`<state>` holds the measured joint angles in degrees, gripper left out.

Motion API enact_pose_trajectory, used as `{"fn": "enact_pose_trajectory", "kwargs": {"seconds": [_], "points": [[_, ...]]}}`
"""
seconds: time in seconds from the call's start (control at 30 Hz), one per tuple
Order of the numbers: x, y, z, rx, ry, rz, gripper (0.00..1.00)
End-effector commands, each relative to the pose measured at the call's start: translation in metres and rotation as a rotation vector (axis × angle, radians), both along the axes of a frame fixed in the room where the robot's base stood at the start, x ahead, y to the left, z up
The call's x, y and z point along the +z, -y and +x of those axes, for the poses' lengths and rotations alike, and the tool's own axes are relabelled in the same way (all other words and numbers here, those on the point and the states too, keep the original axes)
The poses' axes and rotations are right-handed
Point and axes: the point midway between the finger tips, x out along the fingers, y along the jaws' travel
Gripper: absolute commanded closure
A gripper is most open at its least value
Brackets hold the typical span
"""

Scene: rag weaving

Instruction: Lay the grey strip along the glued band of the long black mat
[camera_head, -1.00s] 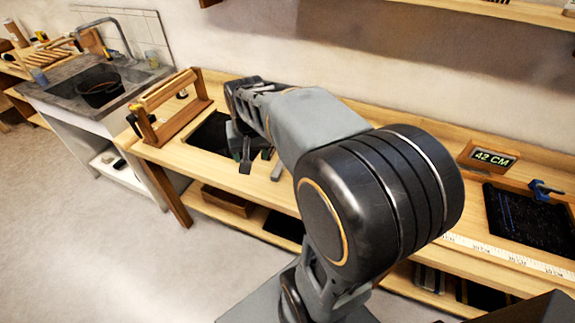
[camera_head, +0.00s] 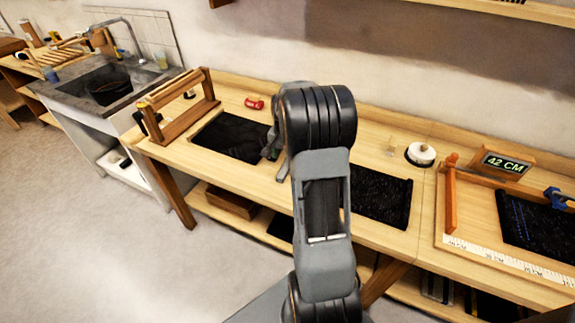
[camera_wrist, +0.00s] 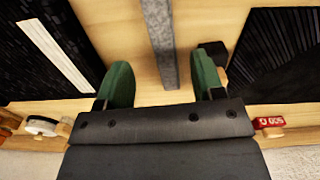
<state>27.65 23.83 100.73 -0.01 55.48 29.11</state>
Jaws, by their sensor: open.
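The grey strip (camera_wrist: 159,40) lies on the bare bench top between two black mats, and its front end (camera_head: 281,173) shows in the head view. My gripper (camera_wrist: 161,78) is open, its green-padded fingers on either side of the strip's line in the wrist view, apart from it. In the head view my gripper (camera_head: 271,150) is partly hidden by my arm. A black mat (camera_wrist: 22,72) with a straight white band (camera_wrist: 56,54), seemingly the glued one, lies left in the wrist view. That mat (camera_head: 382,196) is right of my arm in the head view; its band is hidden there.
Another black mat (camera_head: 228,138) lies left of my gripper, beside a wooden frame (camera_head: 180,108). A red weight (camera_head: 254,103) and a round white-topped pot (camera_head: 421,153) stand at the back. A ruler tray (camera_head: 505,255) with a third dark mat (camera_head: 540,225) is at right.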

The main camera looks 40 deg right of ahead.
Motion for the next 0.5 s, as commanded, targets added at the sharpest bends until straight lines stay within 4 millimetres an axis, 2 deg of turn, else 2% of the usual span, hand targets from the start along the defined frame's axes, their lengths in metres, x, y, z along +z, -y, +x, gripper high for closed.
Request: {"fn": "enact_pose_trajectory", "kwargs": {"seconds": [0.23,0.5], "points": [[-0.014,-0.001,0.0,0.002,-0.001,0.0,0.38],[-0.049,-0.005,-0.001,0.002,-0.002,0.001,0.38]]}}
